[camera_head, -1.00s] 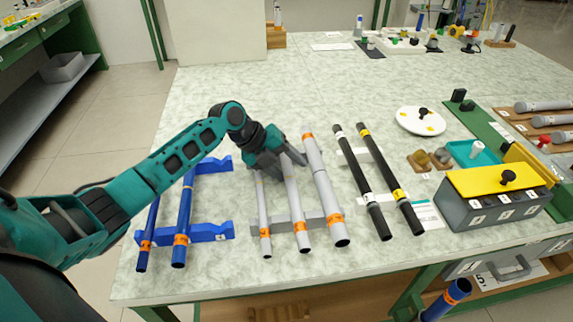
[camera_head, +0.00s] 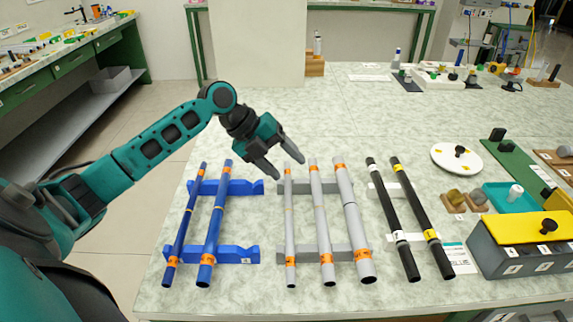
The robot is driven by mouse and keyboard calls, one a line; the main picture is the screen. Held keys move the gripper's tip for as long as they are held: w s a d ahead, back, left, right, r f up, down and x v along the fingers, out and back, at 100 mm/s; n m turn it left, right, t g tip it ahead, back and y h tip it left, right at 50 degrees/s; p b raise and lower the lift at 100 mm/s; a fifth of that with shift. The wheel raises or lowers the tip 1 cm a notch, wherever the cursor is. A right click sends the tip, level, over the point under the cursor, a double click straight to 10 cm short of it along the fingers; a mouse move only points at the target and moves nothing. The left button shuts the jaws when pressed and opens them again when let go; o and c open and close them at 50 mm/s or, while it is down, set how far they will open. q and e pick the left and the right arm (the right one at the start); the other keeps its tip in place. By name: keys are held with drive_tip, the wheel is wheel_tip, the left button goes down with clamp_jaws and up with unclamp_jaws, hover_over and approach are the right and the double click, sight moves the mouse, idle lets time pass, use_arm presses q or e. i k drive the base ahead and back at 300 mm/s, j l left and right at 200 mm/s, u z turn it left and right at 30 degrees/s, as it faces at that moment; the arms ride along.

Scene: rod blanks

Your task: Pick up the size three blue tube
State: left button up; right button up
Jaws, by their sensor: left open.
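Two blue tubes with orange bands lie on a blue rack (camera_head: 257,254): a thin one (camera_head: 186,224) at left and a thicker one (camera_head: 214,226) beside it. The rack's right-hand place is empty. No third blue tube shows. My left gripper (camera_head: 287,166) is open and empty, fingers pointing down to the right, near the far end of the thin grey tube (camera_head: 289,228) and right of the blue rack. I cannot tell its exact height above the table. My right gripper is out of view.
Two thicker grey tubes (camera_head: 321,225) (camera_head: 350,225) share a grey rack. Two black tubes (camera_head: 392,218) (camera_head: 420,217) lie right of them. A grey box with a yellow lid (camera_head: 530,229) and a white disc (camera_head: 457,158) stand further right. The table's far middle is clear.

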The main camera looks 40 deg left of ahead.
sight(204, 276)
drive_tip(key=k, duration=1)
